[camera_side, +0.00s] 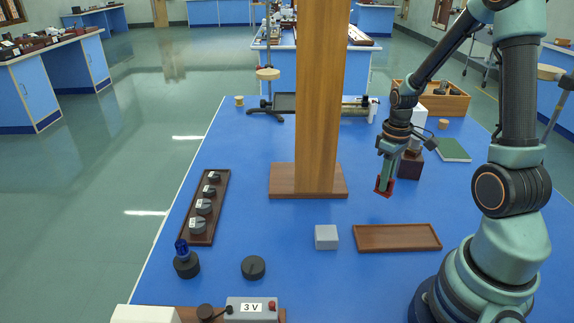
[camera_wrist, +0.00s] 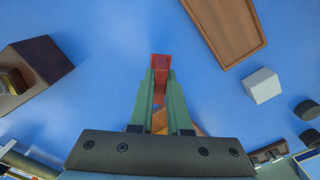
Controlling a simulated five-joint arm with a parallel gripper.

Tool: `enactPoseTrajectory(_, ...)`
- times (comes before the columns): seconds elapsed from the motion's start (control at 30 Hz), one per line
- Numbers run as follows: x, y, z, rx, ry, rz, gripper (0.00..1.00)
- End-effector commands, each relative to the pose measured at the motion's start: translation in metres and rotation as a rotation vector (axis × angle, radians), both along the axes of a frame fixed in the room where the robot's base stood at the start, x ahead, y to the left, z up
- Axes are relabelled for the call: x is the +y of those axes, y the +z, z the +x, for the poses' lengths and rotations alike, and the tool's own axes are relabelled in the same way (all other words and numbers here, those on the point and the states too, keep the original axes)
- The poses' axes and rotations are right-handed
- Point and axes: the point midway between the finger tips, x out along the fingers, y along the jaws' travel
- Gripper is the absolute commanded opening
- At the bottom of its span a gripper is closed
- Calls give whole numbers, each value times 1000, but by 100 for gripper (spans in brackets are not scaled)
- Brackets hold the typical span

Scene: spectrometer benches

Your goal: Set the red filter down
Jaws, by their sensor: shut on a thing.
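The red filter (camera_side: 384,187) is a small red square piece at the tip of my gripper (camera_side: 387,177) in the side view. In the wrist view the red filter (camera_wrist: 161,63) shows between the two green fingertips of my gripper (camera_wrist: 161,80), which are shut on it. The filter appears to be held above the blue table, to the right of the wooden post and behind the wooden tray (camera_side: 398,247). I cannot tell the exact height of the filter above the table. The tray (camera_wrist: 226,35) is at the upper right in the wrist view and is empty.
A tall wooden post (camera_side: 318,110) on a base stands left of my gripper. A light grey cube (camera_side: 326,237) sits left of the tray. A dark brown block (camera_side: 410,164) is close behind my gripper. A rack of dark knobs (camera_side: 206,207) lies at left.

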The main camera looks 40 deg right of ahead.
Motion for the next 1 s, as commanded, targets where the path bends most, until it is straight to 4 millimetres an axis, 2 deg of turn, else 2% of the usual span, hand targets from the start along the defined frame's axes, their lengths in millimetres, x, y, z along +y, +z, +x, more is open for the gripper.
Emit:
enactPoseTrajectory(0.17, 0, -13, 0, 2, 0, 1, 0)
enactPoseTrajectory(0.43, 1, -44, -1, 3, 0, 2, 0)
enactPoseTrajectory(0.87, 0, -49, 0, 0, 0, 0, 0)
enactPoseTrajectory(0.9, 0, -49, 0, 0, 0, 0, 23)
enactPoseTrajectory(0.93, 0, -49, 0, 0, 0, 0, 34)
enactPoseTrajectory(0.97, 0, -49, 0, 0, 0, 0, 45)
enactPoseTrajectory(1.0, 0, -49, 0, 0, 0, 0, 45)
